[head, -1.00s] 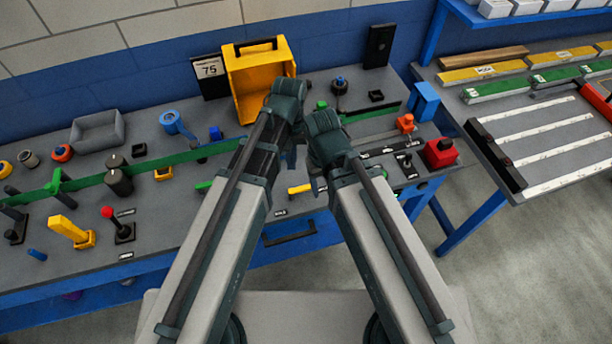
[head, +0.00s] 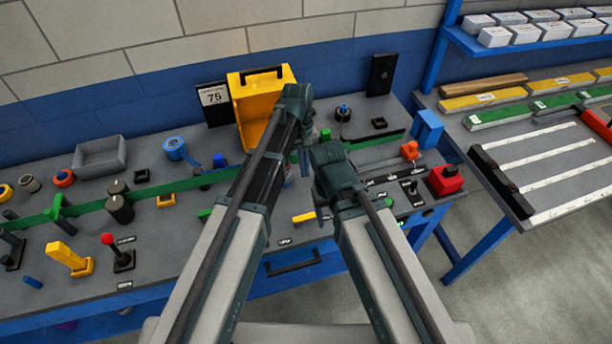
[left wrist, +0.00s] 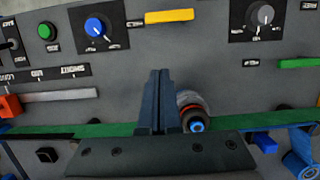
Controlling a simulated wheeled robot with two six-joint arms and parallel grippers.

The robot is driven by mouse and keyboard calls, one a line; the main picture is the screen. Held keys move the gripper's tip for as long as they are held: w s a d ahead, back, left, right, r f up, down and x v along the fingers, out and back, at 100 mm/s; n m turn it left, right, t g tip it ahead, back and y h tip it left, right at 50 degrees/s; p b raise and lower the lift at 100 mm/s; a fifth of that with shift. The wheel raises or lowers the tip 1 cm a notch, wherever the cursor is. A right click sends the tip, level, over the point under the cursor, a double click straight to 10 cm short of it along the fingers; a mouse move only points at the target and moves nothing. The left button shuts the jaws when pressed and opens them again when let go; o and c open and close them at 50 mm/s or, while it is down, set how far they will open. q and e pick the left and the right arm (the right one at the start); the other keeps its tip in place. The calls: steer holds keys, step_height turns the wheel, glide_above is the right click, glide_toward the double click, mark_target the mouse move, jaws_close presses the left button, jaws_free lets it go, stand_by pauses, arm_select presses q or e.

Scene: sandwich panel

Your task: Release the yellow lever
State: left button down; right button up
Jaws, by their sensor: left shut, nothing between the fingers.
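A yellow lever (head: 64,254) stands tilted on its yellow base at the left front of the grey panel. A smaller yellow handle (head: 303,217) lies low near the middle front, just left of my right gripper.
A round red and blue part (left wrist: 196,122) sits right beside my left fingers. A green strip (head: 150,190) runs across the panel. A red-knobbed stick (head: 108,240) stands near the yellow lever. A yellow bin (head: 250,112) and a red block (head: 446,180) are further off.

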arm_select(q)
steer(key=b+x, duration=0.9)
steer(key=shift+s+f, duration=0.1)
steer(key=shift+f, duration=0.3)
arm_select(e)
step_height(320, 180, down, 10)
steer(key=shift+r, duration=0.25)
arm_select(q)
steer(key=s, duration=0.2)
steer(key=s+d+r+p, duration=0.1)
steer(key=shift+s, duration=0.3)
steer(key=shift+d+f, duration=0.1)
steer(key=shift+d, duration=0.05)
arm_select(e)
steer(key=shift+r, duration=0.4)
arm_select(q)
steer(key=shift+s+d, duration=0.1)
arm_select(e)
steer(key=shift+d, duration=0.15)
